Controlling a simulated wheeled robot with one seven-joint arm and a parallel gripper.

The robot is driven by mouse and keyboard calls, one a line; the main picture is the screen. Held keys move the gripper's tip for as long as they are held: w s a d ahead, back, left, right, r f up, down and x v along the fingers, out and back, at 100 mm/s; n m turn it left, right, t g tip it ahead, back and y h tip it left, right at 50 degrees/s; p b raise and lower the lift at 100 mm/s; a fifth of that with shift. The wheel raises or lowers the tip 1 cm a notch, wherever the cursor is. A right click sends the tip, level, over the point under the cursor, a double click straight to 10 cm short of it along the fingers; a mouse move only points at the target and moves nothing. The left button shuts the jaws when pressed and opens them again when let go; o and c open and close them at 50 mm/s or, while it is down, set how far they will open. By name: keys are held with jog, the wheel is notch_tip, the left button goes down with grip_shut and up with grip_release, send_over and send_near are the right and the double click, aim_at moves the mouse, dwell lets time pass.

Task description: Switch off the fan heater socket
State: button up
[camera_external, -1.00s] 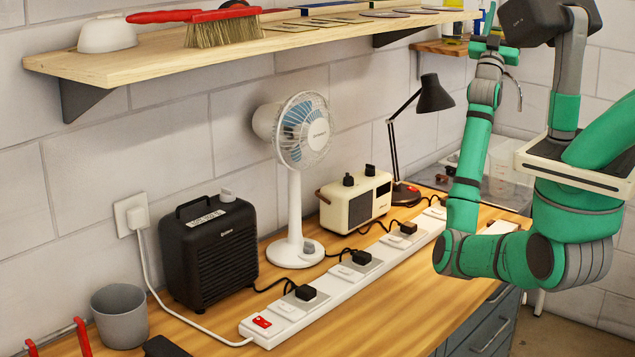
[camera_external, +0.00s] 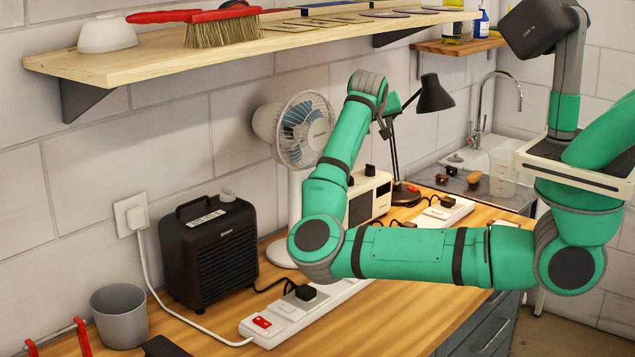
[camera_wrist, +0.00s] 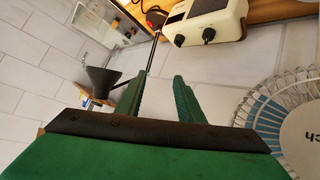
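The black fan heater (camera_external: 222,250) stands on the bench at the left in the external view. Its cable runs to a black plug (camera_external: 306,293) in the near part of the white power strip (camera_external: 268,340). A white rocker (camera_external: 286,308) sits just nearer than that plug, and a red switch (camera_external: 262,322) is at the strip's near end. Whether the rocker is on or off is too small to tell. My gripper (camera_wrist: 157,88) shows two green fingers apart with nothing between them. It is high above the bench, near the lamp and the desk fan, away from the strip. My arm hides the strip's middle.
The desk fan (camera_external: 304,125), cream radio (camera_external: 376,196) and black lamp (camera_external: 436,97) stand along the wall. A wooden shelf (camera_external: 150,62) overhangs the bench. A grey cup (camera_external: 120,318) stands at the near left. The bench in front of the strip is clear.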

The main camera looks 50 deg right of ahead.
jog(key=w+a+f+n+y, duration=0.1)
jog(key=a+f+y, duration=0.15)
jog(key=a, duration=0.35)
jog(key=a+f+n+y, duration=0.1)
jog(key=a+f, duration=0.3)
jog(key=a, duration=0.2)
jog(key=n+g+y, duration=0.5)
jog(key=n+y, duration=0.1)
send_near(291, 310)
jog(key=f, duration=0.7)
jog(key=shift+w+d, duration=0.25)
